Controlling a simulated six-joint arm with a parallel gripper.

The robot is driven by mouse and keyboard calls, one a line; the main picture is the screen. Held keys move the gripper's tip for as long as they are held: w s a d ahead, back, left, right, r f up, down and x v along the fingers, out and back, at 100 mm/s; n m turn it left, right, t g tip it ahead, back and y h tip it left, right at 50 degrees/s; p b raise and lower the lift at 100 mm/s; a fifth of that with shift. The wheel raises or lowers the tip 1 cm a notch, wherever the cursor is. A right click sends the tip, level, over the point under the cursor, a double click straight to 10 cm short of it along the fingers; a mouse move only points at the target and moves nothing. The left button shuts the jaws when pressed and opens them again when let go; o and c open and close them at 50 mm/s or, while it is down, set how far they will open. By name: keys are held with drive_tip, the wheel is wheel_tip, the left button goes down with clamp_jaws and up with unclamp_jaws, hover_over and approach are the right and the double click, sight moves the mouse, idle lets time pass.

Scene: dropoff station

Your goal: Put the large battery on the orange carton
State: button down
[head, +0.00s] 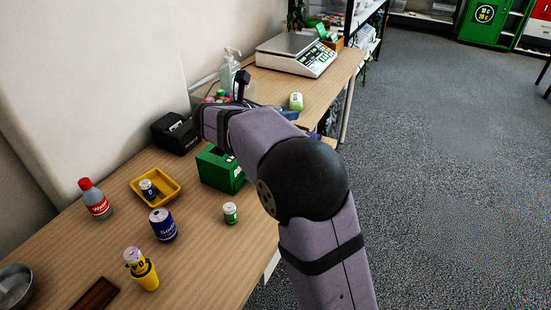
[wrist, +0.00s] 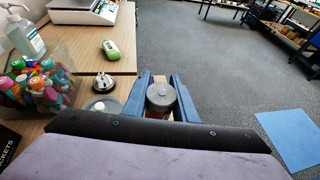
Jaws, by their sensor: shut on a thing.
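In the wrist view my gripper (wrist: 160,88) has its two blue fingers shut on an upright cylinder with a round grey top and a brownish-orange side, which looks like the large battery (wrist: 160,98). The dark palm edge hides its lower part. In the head view my arm hides the held thing and most of the gripper. I cannot make out an orange carton for certain in either view.
A clear bin of colourful pieces (wrist: 38,88) and a green-and-white object (wrist: 112,50) stand left of my gripper.

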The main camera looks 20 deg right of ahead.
wheel_tip(320, 180, down, 10)
drive_tip(key=b, duration=0.1)
idle(0.9)
drive_tip(key=shift+f+b, duration=0.15)
drive_tip(key=shift+b, duration=0.25)
drive_tip(key=c, duration=1.4)
unclamp_jaws()
drive_tip(key=shift+c, duration=0.2)
drive_tip(key=v, duration=1.2)
drive_tip(key=shift+s+p, duration=0.2)
drive_tip(key=shift+p, duration=0.15)
drive_tip(key=shift+d, duration=0.1)
